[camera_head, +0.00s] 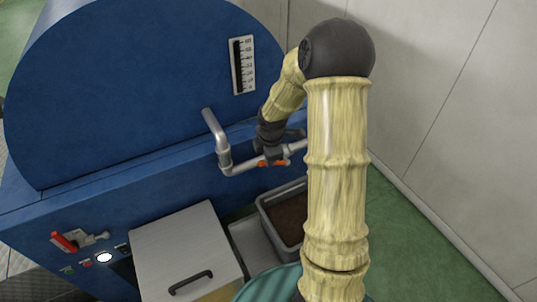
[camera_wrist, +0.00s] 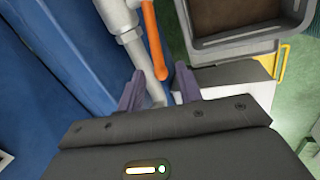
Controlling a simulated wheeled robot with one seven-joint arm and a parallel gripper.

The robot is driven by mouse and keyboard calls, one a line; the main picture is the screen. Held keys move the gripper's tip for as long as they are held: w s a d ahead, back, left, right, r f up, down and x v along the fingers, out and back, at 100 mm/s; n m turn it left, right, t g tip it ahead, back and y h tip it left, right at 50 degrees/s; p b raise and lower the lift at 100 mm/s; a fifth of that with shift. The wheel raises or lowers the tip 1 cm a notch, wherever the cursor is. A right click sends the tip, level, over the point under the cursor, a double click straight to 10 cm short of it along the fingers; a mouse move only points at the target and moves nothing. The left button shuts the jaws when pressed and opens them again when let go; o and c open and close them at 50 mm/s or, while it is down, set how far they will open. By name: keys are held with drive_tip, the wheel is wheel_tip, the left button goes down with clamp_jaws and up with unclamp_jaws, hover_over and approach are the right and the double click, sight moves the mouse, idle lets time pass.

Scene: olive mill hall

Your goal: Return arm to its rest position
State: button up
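My arm stands in the middle of the head view and bends over toward the blue machine (camera_head: 110,90). My gripper (camera_head: 275,150) is at the metal pipe (camera_head: 217,135) on the machine's front, partly hidden by the arm's end. In the wrist view my gripper (camera_wrist: 158,72) has its two fingers apart, with nothing held between them. The end of an orange valve lever (camera_wrist: 153,40) shows between the fingertips. Whether the fingers touch it cannot be told. The lever also shows as a small orange piece in the head view (camera_head: 272,163).
A grey crate with brown contents (camera_head: 263,207) stands below the pipe. A pale cabinet with a black handle (camera_head: 180,250) is in front of the machine. A red lever (camera_head: 64,241) sits at left. The grey wall (camera_head: 440,90) is at right, with green floor (camera_head: 410,250) below.

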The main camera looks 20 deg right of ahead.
drive_tip(key=shift+a+r, duration=0.1)
drive_tip(key=shift+r, duration=0.05)
idle(0.4)
drive_tip(key=shift+s+a, duration=0.1)
drive_tip(key=s+a+r+m+b, duration=0.1)
drive_tip(key=s+a+m, duration=0.3)
drive_tip(key=s+m, duration=0.4)
drive_tip(key=s+a+r+m+b, duration=0.2)
drive_tip(key=s+a+m+b, duration=0.2)
drive_tip(key=s+m, duration=0.5)
drive_tip(key=shift+s+a+r, duration=0.3)
drive_tip(key=shift+s+a, duration=0.15)
drive_tip(key=shift+s, duration=0.2)
idle(2.4)
